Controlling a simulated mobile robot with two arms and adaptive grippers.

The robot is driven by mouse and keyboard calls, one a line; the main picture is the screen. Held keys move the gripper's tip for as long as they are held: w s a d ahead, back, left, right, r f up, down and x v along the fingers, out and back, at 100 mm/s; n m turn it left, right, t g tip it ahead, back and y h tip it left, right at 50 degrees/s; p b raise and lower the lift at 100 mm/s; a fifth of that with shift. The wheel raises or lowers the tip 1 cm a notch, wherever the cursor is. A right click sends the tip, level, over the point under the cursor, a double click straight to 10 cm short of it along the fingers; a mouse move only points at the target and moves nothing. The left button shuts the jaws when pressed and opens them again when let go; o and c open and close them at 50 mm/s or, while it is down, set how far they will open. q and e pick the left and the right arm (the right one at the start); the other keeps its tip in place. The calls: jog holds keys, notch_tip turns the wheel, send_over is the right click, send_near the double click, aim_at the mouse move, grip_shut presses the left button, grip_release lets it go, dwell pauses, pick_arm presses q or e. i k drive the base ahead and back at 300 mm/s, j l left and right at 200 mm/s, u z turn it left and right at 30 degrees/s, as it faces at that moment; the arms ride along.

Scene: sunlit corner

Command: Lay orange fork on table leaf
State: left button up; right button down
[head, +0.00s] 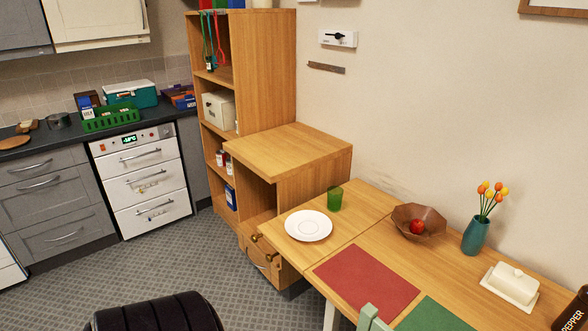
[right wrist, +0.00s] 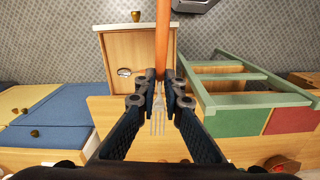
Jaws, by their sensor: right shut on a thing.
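My right gripper (right wrist: 160,77) is shut on the orange fork (right wrist: 163,35) in the right wrist view. The fork's orange handle points to the top of that picture. Its grey tines (right wrist: 158,120) show between my fingers. The table leaf (head: 345,216) is the wooden end section at the left of the table in the head view, marked off by a seam. A white plate (head: 308,226) and a green cup (head: 335,198) stand on it. The fork and both grippers are out of the head view. My left gripper shows in neither view.
A red mat (head: 366,284) and a green mat (head: 436,316) lie beyond the seam. A brown bowl (head: 404,214) with a red fruit, a teal vase (head: 475,236) and a butter dish (head: 511,284) stand farther right. A green chair (right wrist: 250,88) shows in the right wrist view.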

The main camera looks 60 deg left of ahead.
aim_at(341, 237)
jog(key=i+j+u, duration=0.2)
jog(key=j+u, duration=0.25)
jog(key=i+j+u, duration=0.65)
jog(key=j+u, duration=0.2)
jog(key=i+j, duration=0.35)
jog(key=i, duration=0.15)
